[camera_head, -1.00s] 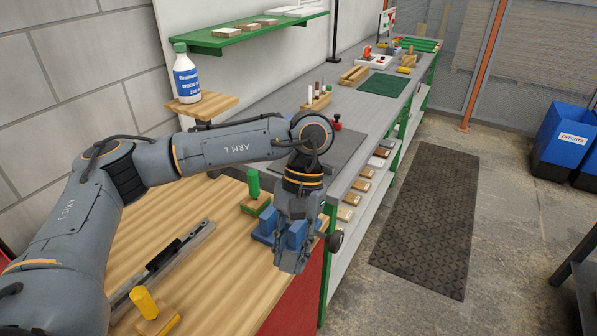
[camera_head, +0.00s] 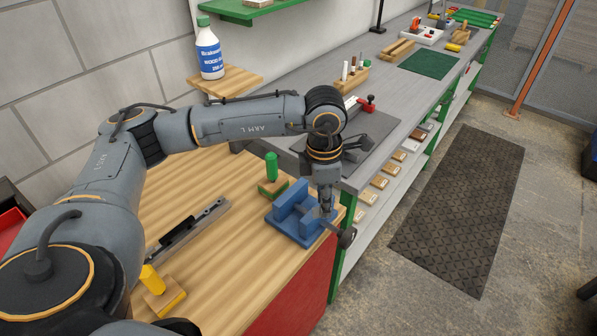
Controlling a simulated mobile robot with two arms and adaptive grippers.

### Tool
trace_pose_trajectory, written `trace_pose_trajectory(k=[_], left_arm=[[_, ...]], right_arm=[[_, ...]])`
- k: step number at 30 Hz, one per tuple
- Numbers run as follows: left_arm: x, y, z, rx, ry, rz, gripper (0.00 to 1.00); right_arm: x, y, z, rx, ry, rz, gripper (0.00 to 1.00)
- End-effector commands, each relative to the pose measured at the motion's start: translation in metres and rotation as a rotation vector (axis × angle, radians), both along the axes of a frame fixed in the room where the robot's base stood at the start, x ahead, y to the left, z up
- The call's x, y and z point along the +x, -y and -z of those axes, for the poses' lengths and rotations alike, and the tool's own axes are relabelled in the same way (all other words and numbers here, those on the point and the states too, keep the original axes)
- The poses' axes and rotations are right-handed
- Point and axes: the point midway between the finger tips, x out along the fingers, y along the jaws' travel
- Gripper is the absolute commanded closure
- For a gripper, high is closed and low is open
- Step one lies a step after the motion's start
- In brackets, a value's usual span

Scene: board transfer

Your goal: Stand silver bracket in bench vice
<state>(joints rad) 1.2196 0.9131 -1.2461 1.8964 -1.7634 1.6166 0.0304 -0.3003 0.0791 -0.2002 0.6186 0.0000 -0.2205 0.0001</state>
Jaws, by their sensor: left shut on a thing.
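The blue bench vice (camera_head: 285,225) stands at the right front edge of the wooden bench top, its dark round handle end (camera_head: 347,237) out over the edge. My left gripper (camera_head: 326,208) points down at the right part of the vice, partly covering it. It is shut on a small silver-grey piece, which I take for the silver bracket; the fingers hide most of it, and its outline is hard to separate from them. I cannot tell whether the piece touches the vice jaws. My right gripper is not in view.
A green peg (camera_head: 271,167) on a wood block stands just behind the vice. A yellow peg (camera_head: 152,279) on a block and a long grey metal rail (camera_head: 190,232) lie left. A bottle (camera_head: 209,50) stands on a shelf behind. The wood between the rail and vice is clear.

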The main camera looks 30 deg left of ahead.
Motion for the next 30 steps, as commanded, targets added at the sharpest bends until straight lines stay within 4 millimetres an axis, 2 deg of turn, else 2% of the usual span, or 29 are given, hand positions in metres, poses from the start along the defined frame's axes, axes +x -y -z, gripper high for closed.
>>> trace_pose_trajectory(k=[2,5,13,18,21,25,30], left_arm=[[0.005,-0.005,0.0,0.021,-0.022,-0.189,0.99],[0.012,-0.014,0.001,0.044,-0.055,-0.454,0.99],[0.028,-0.045,0.009,0.058,-0.197,-1.253,0.99],[0.037,-0.068,0.014,0.009,-0.305,-1.767,0.99],[0.04,-0.08,0.018,-0.034,-0.359,-2.013,0.99],[0.043,-0.091,0.02,-0.088,-0.406,-2.235,0.99],[0.046,-0.097,0.022,-0.127,-0.432,-2.36,0.99]], right_arm=[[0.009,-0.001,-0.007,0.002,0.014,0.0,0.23],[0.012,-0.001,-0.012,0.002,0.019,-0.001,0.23],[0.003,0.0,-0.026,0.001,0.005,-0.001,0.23],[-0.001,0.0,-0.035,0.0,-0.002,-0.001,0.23],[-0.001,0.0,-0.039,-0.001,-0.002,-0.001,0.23],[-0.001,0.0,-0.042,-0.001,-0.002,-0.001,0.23],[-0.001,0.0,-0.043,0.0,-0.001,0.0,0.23]])
